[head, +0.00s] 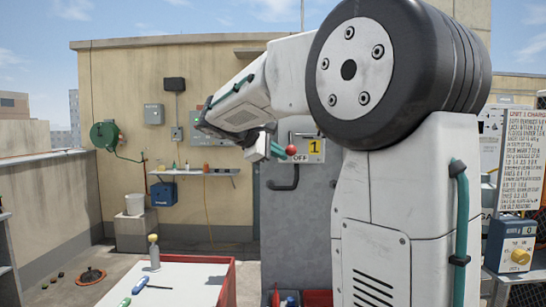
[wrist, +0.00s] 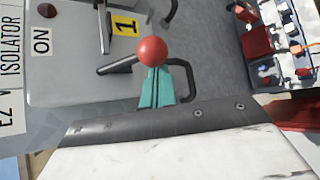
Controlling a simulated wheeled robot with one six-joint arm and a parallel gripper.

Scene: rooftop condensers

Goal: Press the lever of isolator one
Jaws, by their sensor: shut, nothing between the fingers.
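Isolator one is on the grey panel, marked by a yellow "1" plate (head: 315,146) with an OFF label (head: 300,158) beside it. The plate also shows sideways in the wrist view (wrist: 125,26). A red ball knob (head: 291,149), seemingly the lever's end, also shows in the wrist view (wrist: 152,51). My gripper (head: 278,151) has teal fingers, closed together and empty, also in the wrist view (wrist: 155,85). Its tips are right at the ball; I cannot tell whether they touch it. The ball hides part of the lever behind it.
A black bent bar (head: 286,184) sticks out below the plate and passes behind my fingers in the wrist view. An ON label (wrist: 42,40) is on the panel. A red-edged table (head: 180,280) with tools stands at the front.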

